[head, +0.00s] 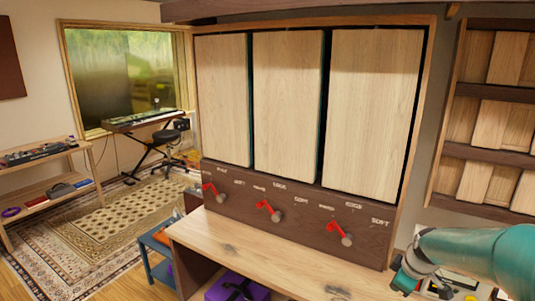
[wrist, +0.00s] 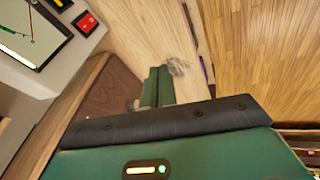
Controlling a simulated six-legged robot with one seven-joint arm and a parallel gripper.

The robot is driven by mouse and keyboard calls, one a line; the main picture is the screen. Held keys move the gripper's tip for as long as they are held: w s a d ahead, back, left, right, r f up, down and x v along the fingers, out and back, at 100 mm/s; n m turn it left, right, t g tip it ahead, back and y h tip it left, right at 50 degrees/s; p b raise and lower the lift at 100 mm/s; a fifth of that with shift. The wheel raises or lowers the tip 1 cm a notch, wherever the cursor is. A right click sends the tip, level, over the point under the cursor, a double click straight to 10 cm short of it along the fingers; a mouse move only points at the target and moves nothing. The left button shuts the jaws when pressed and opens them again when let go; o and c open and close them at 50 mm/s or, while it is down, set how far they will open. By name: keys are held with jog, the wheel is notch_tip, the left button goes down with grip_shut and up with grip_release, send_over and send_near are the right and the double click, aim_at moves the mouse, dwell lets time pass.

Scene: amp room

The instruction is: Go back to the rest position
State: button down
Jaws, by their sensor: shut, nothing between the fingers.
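My gripper shows in the wrist view (wrist: 157,88) with its two green fingers together and nothing between them. It is over the wooden desk top. In the head view my teal arm comes in from the right edge, and the gripper end (head: 405,282) is low at the right, by the right end of the desk. The fingertips are hard to make out there. The gripper appears apart from the panel with the red levers.
A wooden cabinet with three pale panels (head: 288,105) stands behind the desk (head: 240,250). Its dark lower board carries three red levers (head: 268,210). A purple case (head: 238,288) sits below the desk's front edge. A red button (wrist: 87,23) and a screen show in the wrist view. Carpeted floor lies left.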

jog(key=s+a+r+m, duration=0.4)
jog(key=s+a+r, duration=0.2)
jog(key=s+a, duration=0.5)
jog(key=s+a+r+m+t, duration=0.1)
jog(key=s+a+r+m, duration=0.3)
jog(key=s+a, duration=0.7)
notch_tip(320, 180, up, 3)
jog(key=shift+a+f+m, duration=0.15)
jog(key=shift+a+m, duration=0.15)
jog(key=shift+a, duration=0.05)
jog(key=shift+d, duration=0.2)
